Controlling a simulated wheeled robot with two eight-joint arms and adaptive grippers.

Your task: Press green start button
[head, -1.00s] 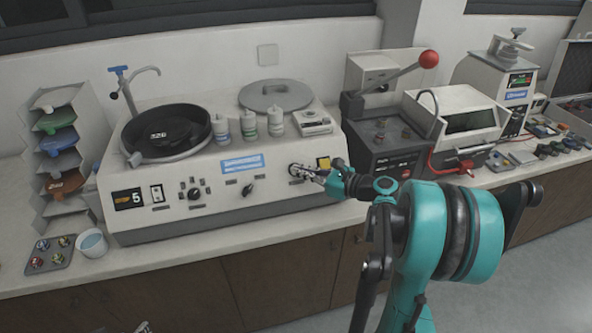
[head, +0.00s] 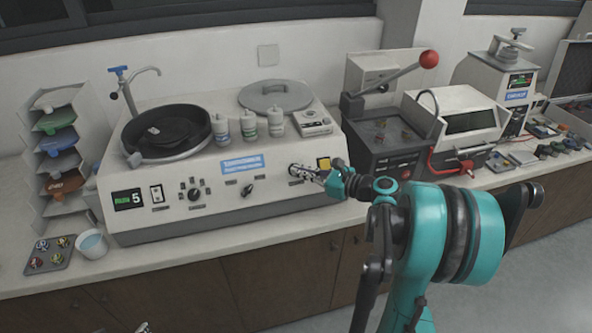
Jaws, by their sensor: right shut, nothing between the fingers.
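The white polishing machine (head: 270,205) stands on the counter, with knobs, a switch and a small display (head: 128,199) on its front. The display shows green text and a 5. My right gripper (head: 297,170) is shut and empty, its fingertips at the right part of the front panel, beside a yellow square (head: 324,163). The green start button cannot be seen; the fingers cover that part of the panel, and I cannot tell contact from a small gap. A small grey part at the bottom left edge looks like my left gripper (head: 143,328), mostly cut off.
A black wheel bowl (head: 165,133), several bottles (head: 248,124) and a round lid (head: 275,96) are on the machine's top. A dark press with a red-knobbed lever (head: 429,59) stands at right. A tray (head: 49,254) and a cup (head: 92,243) are at left.

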